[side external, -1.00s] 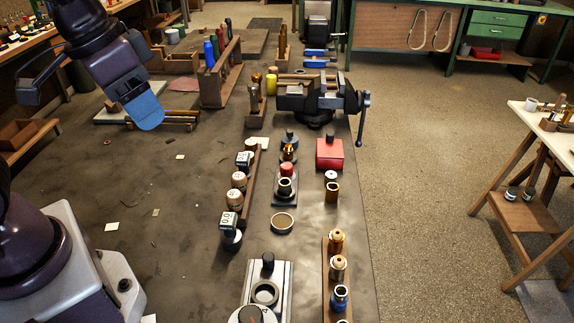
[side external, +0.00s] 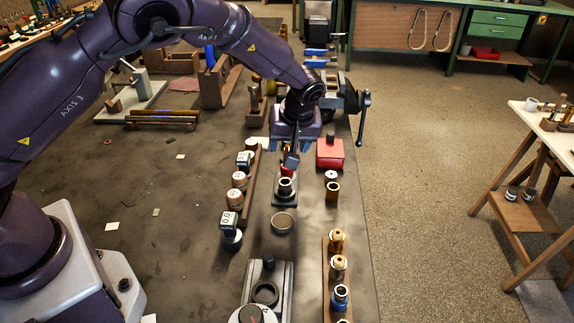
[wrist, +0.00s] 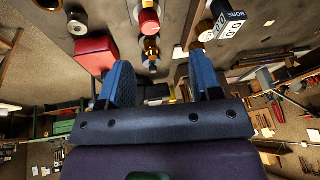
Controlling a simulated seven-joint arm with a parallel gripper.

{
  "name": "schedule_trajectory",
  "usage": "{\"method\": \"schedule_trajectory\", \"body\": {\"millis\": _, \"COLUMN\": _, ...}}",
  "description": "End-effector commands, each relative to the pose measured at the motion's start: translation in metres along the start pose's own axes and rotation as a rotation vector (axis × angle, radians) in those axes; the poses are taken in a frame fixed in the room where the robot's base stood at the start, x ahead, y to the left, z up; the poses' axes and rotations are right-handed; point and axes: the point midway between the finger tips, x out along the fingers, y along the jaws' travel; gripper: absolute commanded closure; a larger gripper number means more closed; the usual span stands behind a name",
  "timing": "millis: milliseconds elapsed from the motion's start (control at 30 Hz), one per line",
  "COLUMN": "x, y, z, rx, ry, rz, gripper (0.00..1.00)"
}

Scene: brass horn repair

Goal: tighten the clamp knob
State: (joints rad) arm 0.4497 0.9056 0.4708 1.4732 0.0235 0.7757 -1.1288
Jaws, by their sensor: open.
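A red-topped knob (side external: 285,170) stands in the middle row of parts, behind a dark ring-topped part (side external: 285,186) on a dark base. It also shows at the top of the wrist view (wrist: 149,18). I cannot tell for certain whether it is the clamp knob. My gripper (side external: 292,152) points down over this row, just behind the red top, and hides parts of the row. In the wrist view its blue fingers are spread and empty, with a brass-and-dark part (wrist: 151,48) seen between them. No contact shows.
A red box (side external: 330,153) stands close on the right, with a brass sleeve (side external: 332,192) in front. A vise (side external: 345,96) is behind. The bench's left middle is mostly clear.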

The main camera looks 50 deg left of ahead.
Motion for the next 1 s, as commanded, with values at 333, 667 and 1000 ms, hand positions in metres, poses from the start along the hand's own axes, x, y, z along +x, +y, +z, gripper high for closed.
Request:
{"method": "schedule_trajectory", "body": {"millis": 333, "x": -0.003, "y": 0.012, "z": -0.009, "rx": -0.233, "ry": 0.019, "rz": 0.046, "gripper": 0.41}}
{"method": "schedule_trajectory", "body": {"millis": 667, "x": 0.058, "y": 0.013, "z": -0.011, "rx": -0.230, "ry": 0.017, "rz": 0.043, "gripper": 0.41}}
{"method": "schedule_trajectory", "body": {"millis": 1000, "x": 0.111, "y": 0.017, "z": -0.012, "rx": -0.230, "ry": 0.017, "rz": 0.046, "gripper": 0.41}}
